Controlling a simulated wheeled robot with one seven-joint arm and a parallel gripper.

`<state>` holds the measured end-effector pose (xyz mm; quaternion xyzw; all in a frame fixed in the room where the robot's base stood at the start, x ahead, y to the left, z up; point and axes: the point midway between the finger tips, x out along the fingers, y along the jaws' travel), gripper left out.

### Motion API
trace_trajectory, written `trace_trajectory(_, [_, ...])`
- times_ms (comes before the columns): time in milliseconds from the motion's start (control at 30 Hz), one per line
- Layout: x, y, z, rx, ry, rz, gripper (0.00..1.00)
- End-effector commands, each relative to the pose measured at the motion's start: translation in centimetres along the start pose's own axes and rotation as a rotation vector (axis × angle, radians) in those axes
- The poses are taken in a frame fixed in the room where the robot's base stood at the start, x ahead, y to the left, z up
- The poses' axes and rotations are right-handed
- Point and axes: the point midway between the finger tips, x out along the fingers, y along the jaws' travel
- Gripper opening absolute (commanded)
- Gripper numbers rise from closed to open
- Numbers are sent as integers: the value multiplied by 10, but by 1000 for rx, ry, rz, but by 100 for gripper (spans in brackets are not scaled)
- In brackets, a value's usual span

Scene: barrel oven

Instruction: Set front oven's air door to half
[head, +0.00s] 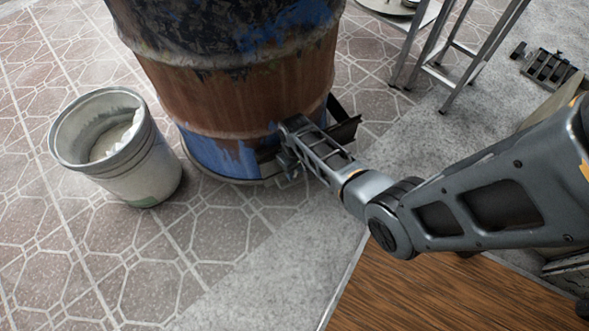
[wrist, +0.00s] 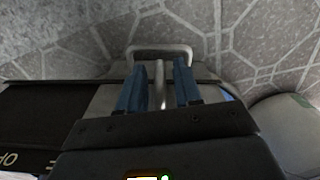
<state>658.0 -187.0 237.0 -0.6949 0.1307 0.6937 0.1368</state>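The front oven is a rusty, blue-painted barrel (head: 225,85) standing on the tiles in the head view. My gripper (head: 288,165) is low at the barrel's base, and my arm hides part of that area. In the wrist view, the two blue fingers of my gripper (wrist: 160,88) are apart. A thin metal rod (wrist: 159,84) stands between them, with a small gap showing on each side. A bent metal loop (wrist: 160,50) lies just beyond the fingertips; I cannot tell whether it joins the rod. The air door's position cannot be made out.
A metal bucket (head: 128,160) with pale contents stands left of the barrel. A metal-legged stand (head: 452,55) is behind at the right. A dark grate (head: 548,66) lies at the far right. Tiled floor is clear in front of the bucket.

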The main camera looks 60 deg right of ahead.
Motion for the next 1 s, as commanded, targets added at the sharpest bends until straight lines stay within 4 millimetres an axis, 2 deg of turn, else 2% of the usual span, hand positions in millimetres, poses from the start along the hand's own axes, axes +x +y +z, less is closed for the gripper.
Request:
trace_trajectory(67, [0,0,0,0,0,0,26])
trace_trajectory(333, [0,-1,0,-1,0,-1,0])
trace_trajectory(800, [0,-1,1,-3,-1,-3,0])
trace_trajectory(867, [-1,6,2,-2,-1,-3,0])
trace_trajectory(1000, [-2,37,8,6,-2,-2,0])
